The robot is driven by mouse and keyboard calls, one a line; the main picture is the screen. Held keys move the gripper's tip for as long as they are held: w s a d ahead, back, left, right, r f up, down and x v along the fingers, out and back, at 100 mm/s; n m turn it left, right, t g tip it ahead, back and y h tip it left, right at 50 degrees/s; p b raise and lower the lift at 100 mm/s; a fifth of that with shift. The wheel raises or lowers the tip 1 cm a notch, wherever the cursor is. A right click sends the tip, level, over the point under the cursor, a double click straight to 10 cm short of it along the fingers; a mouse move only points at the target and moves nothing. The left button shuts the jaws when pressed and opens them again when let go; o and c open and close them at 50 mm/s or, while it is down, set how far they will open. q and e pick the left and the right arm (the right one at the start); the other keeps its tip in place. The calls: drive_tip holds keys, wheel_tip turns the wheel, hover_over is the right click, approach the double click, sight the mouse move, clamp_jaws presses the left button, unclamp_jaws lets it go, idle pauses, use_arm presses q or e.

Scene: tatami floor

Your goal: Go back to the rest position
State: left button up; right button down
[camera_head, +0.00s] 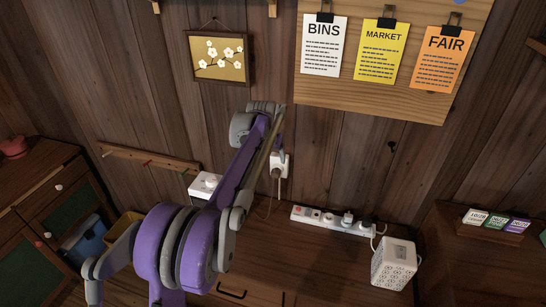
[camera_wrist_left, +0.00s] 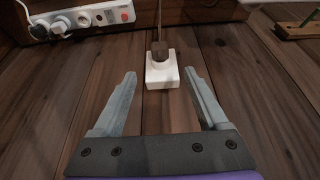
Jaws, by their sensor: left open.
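My left arm reaches up from the lower left in the head view, toward the wooden wall. My left gripper (camera_head: 280,151) is at a white wall socket (camera_head: 285,163), partly hidden by the arm. My right gripper is not in view.
A white power strip (camera_head: 320,219) and a white perforated box (camera_head: 392,264) are on the wooden desktop (camera_head: 300,255). Another white box (camera_head: 205,185) is behind the arm. A framed flower picture (camera_head: 220,57) and a board (camera_head: 350,95) with clipped sheets hang above.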

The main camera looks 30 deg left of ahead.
use_arm(q)
drive_tip(key=s+d+r+m, duration=0.1)
drive_tip(key=s+d, duration=1.1)
drive_tip(key=s, duration=0.2)
drive_tip(key=s+d+f, duration=0.2)
drive_tip(key=s+f, duration=0.1)
drive_tip(key=s, duration=0.3)
drive_tip(key=s+d+f+m+t, duration=0.1)
drive_tip(key=s+d+f, duration=0.2)
drive_tip(key=s, duration=0.4)
drive_tip(key=s+d+f+h, duration=0.1)
drive_tip(key=s+d+f, duration=0.2)
drive_tip(key=s, duration=0.4)
drive_tip(key=shift+f+m, duration=0.3)
drive_tip(key=shift+m, duration=0.1)
drive_tip(key=shift+s+f, duration=0.1)
